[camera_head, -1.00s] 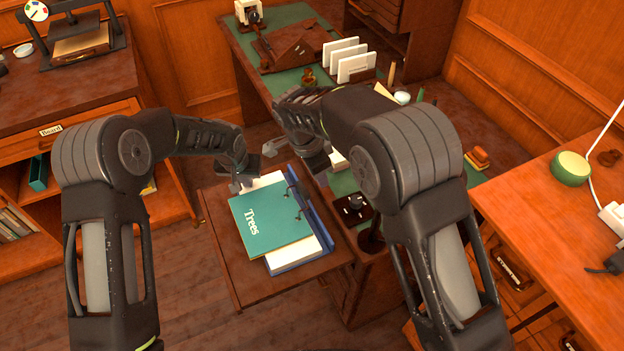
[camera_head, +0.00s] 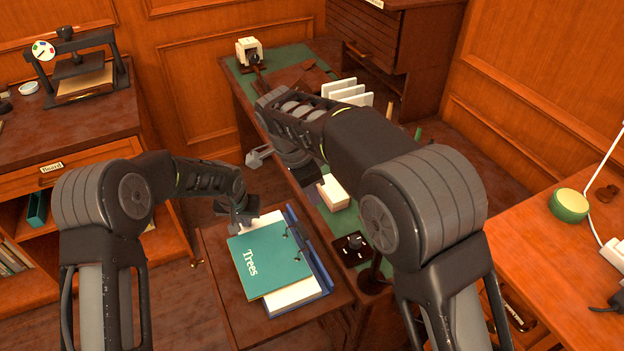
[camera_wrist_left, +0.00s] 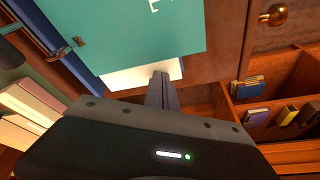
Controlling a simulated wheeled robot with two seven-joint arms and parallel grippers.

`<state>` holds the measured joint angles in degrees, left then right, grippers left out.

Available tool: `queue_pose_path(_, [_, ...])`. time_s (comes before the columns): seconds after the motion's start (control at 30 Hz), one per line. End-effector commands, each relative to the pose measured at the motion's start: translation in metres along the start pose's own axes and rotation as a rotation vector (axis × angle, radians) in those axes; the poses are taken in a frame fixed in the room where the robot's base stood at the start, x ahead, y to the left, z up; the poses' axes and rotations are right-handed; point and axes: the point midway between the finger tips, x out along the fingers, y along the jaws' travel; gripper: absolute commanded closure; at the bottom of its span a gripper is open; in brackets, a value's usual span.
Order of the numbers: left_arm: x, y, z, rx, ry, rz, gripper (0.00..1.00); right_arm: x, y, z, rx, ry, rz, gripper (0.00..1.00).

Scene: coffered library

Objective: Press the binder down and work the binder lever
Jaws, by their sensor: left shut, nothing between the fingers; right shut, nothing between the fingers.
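The binder, with a teal "Trees" cover (camera_head: 265,272), white pages and a blue edge (camera_head: 308,250), lies open-edged on a wooden leaf (camera_head: 222,262). Small dark ring or lever parts (camera_head: 297,240) show along its blue side; I cannot tell which is the lever. My left gripper (camera_head: 240,216) is shut and empty, at the binder's far-left page edge. In the left wrist view its fingers (camera_wrist_left: 162,88) overlap the white page edge (camera_wrist_left: 145,72); contact is unclear. My right gripper (camera_head: 258,158) is shut and empty beyond the binder, over the desk's left edge.
The green-topped desk (camera_head: 335,222) holds a white block (camera_head: 332,192), a dark knob unit (camera_head: 353,246) and a white file rack (camera_head: 350,93). A shelf cabinet (camera_head: 75,140) stands left, a wooden counter (camera_head: 560,260) right. Bare leaf lies left of the binder.

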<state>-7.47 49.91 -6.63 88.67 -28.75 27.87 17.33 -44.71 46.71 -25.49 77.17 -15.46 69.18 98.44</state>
Motion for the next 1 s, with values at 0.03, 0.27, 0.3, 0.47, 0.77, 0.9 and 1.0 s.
queue_pose_path(0.03, [0.007, -0.001, 0.009, 0.001, -0.020, -0.002, 1.00, 0.001, 0.000, 0.000, 0.000, 0.000, 0.000, 1.00])
queue_pose_path(0.27, [-0.002, -0.001, 0.006, 0.000, -0.019, -0.002, 1.00, -0.002, 0.000, -0.001, 0.000, 0.000, 0.000, 1.00])
queue_pose_path(0.3, [-0.005, -0.001, 0.005, 0.000, -0.018, -0.002, 1.00, -0.004, 0.000, -0.001, 0.000, 0.000, 0.000, 1.00])
queue_pose_path(0.47, [-0.020, 0.000, -0.002, 0.000, -0.013, -0.001, 1.00, -0.009, 0.000, -0.002, 0.000, 0.000, 0.000, 1.00])
queue_pose_path(0.77, [-0.047, 0.000, -0.012, 0.001, -0.007, -0.001, 1.00, -0.019, 0.000, -0.005, 0.000, 0.000, 0.000, 1.00])
queue_pose_path(0.9, [-0.055, 0.000, -0.015, 0.001, -0.006, 0.000, 1.00, -0.021, 0.000, -0.006, 0.000, 0.000, 0.000, 1.00])
queue_pose_path(1.0, [-0.056, 0.000, -0.015, 0.001, -0.006, 0.000, 1.00, -0.021, 0.000, -0.006, 0.000, 0.000, 0.000, 1.00])
